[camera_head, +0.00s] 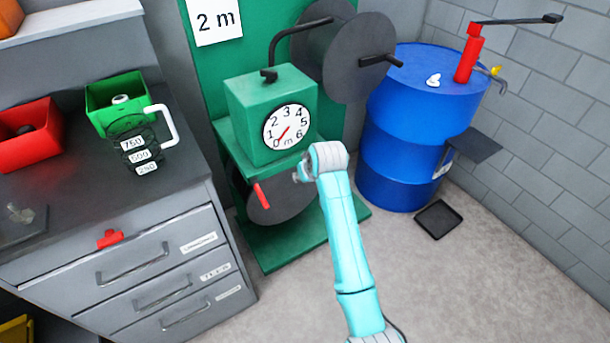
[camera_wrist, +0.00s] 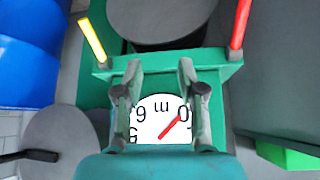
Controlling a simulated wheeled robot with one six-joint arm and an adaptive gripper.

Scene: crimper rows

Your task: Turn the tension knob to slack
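A green hose-measuring machine (camera_head: 250,100) stands in the middle of the head view, with a round white dial (camera_head: 286,127) and a red needle near 0. No part is plainly marked as the tension knob or as slack. A red lever (camera_head: 262,195) sticks out low on its front; it also shows at the upper right of the wrist view (camera_wrist: 240,22). A yellow lever (camera_wrist: 92,40) shows at the upper left there and is not seen in the head view. My gripper (camera_wrist: 160,66) is open and empty, its fingers apart in front of the upside-down dial (camera_wrist: 160,118).
A grey drawer cabinet (camera_head: 190,200) with a jug (camera_head: 135,135) and bins stands at left. A blue drum (camera_head: 405,130) with a red pump (camera_head: 469,58) stands at right. A dark reel disc (camera_head: 355,60) juts out beside the machine.

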